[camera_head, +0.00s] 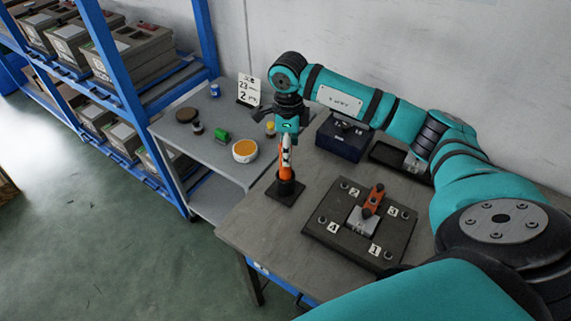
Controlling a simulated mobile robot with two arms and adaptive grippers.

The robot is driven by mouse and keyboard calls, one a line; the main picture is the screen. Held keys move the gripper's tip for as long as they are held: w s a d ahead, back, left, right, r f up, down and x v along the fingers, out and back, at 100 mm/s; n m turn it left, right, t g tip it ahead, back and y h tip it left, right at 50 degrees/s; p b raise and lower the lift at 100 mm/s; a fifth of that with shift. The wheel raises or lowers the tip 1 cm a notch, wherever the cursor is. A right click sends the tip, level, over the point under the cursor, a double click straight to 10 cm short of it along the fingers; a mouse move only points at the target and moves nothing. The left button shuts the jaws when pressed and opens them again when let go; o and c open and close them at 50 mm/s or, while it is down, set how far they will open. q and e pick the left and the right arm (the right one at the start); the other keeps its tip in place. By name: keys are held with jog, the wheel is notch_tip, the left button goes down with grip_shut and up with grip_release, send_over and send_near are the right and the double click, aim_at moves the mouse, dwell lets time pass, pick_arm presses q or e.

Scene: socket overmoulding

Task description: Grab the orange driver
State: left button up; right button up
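The orange driver (285,168) stands upright in a black holder (285,191) near the left part of the workbench. My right arm comes in from the right, and its gripper (287,138) points down directly over the driver's top end. The fingers are small and overlap the driver in this view. I cannot tell whether they touch it or are closed around it. My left gripper is not in view.
A dark plate (335,237) with numbered tags and an orange-red clamp (373,200) lies right of the holder. A dark blue box (343,137) and a black tray (398,158) stand behind. A grey side table (212,145) holds small items; blue shelving (204,45) stands left.

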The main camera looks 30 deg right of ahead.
aim_at(285, 169)
jog(key=shift+s+a+f+p, duration=0.1)
jog(key=shift+a+f+p, duration=0.05)
jog(key=shift+f+p, duration=0.25)
jog(key=f+p, duration=0.1)
jog(key=f, duration=0.3)
jog(key=shift+w+a+f+p, duration=0.15)
jog(key=shift+w+f+p, duration=0.1)
jog(key=shift+p, duration=0.15)
jog(key=shift+s+f, duration=0.1)
jog(key=c, duration=0.9)
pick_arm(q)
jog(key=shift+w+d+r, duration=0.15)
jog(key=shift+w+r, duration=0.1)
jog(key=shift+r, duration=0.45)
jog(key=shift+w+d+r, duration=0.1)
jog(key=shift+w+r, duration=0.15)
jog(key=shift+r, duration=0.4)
pick_arm(e)
grip_shut()
